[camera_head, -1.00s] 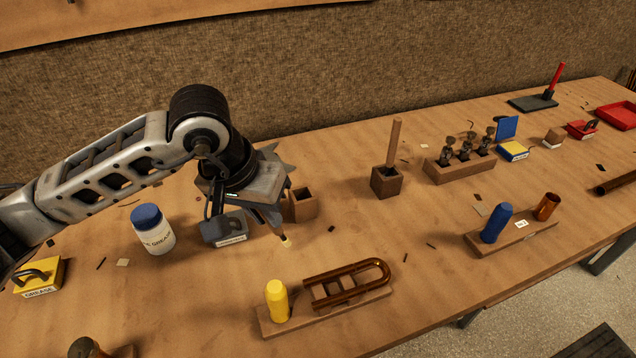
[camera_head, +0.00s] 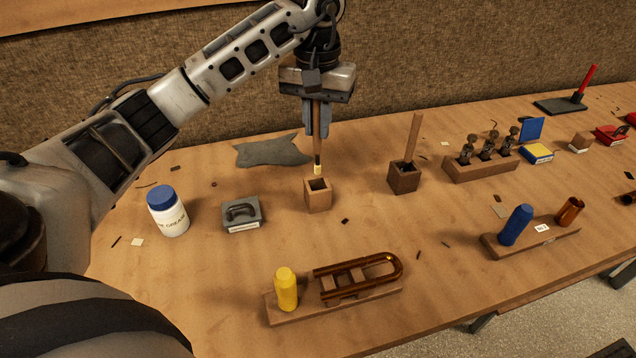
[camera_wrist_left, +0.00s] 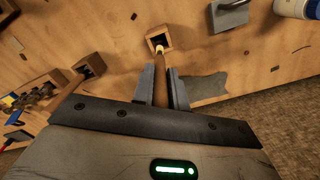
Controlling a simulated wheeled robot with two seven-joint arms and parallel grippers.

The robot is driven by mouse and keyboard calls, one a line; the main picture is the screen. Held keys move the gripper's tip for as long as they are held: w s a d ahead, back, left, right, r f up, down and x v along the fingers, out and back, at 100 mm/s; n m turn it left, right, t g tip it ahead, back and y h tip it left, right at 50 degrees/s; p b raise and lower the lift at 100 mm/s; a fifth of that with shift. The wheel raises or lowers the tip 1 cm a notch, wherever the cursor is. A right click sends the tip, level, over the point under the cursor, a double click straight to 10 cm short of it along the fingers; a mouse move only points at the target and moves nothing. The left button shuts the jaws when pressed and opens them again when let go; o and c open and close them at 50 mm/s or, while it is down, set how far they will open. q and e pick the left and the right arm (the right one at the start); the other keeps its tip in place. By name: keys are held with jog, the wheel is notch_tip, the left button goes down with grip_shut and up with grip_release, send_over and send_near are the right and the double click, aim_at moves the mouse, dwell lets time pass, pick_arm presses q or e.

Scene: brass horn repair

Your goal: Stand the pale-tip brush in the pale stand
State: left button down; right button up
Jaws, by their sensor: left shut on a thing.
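My left gripper (camera_head: 318,126) is shut on the pale-tip brush (camera_head: 317,150), a brown stick held upright with its pale tip pointing down. The pale stand (camera_head: 318,197) is a small light wooden block with a square hole in its top. The brush tip is just above the stand, near the back of its opening. In the left wrist view the brush (camera_wrist_left: 162,75) runs between the fingers toward the stand (camera_wrist_left: 158,36), its tip close to the hole's edge. I cannot tell whether the tip touches the stand. My right gripper is not in view.
A darker block (camera_head: 404,179) holding a wooden stick stands to the right. A grey labelled block (camera_head: 241,215) and a white jar with a blue lid (camera_head: 168,213) are to the left. A grey cloth (camera_head: 272,151) lies behind.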

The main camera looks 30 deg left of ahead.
aim_at(317, 153)
pick_arm(q)
notch_tip(317, 153, down, 8)
jog(key=shift+f+p, duration=0.1)
jog(key=shift+p, duration=0.4)
jog(key=shift+f, duration=0.1)
jog(key=c, duration=1.4)
grip_release()
notch_tip(317, 153, up, 12)
